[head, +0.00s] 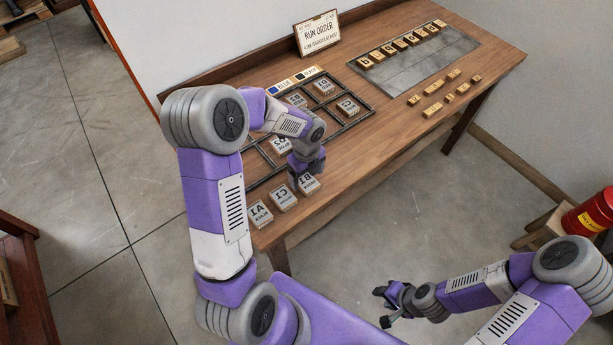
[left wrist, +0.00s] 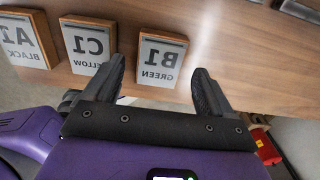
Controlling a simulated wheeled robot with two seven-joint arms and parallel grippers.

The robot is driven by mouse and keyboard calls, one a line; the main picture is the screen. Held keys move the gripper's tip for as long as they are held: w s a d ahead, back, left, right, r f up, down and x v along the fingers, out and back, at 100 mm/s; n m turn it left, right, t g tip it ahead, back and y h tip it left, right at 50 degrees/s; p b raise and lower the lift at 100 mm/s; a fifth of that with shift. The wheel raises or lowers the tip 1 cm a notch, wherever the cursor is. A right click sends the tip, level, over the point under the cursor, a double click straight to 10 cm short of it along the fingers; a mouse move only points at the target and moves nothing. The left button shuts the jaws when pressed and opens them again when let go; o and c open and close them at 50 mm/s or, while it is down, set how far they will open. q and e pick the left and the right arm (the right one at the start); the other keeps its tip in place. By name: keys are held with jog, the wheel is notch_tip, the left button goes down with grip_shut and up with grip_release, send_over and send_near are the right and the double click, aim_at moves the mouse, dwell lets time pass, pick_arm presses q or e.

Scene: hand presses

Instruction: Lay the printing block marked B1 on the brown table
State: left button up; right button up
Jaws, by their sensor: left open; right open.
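The printing block marked B1 (head: 309,184) lies face up near the front edge of the brown table (head: 400,137), at the right end of a short row. In the left wrist view B1 (left wrist: 159,57) reads "B1 GREEN" mirrored and lies on bare wood. My left gripper (head: 304,174) is open just above B1, which shows between its fingers (left wrist: 158,70) in the left wrist view. I cannot tell whether the fingers touch it. My right gripper (head: 384,306) is open and empty, off the table at the lower right.
Blocks C1 (head: 281,197) and A1 (head: 260,214) lie left of B1. A dark divided frame (head: 361,116) behind holds several blocks. A grey plate (head: 418,66) and small wooden pieces (head: 433,110) lie to the right. Bare table lies between frame and pieces.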

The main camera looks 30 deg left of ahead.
aim_at(306, 181)
pick_arm(q)
notch_tip(306, 181, up, 10)
jog(key=p, duration=0.2)
jog(key=shift+f, duration=0.2)
dwell(0.3)
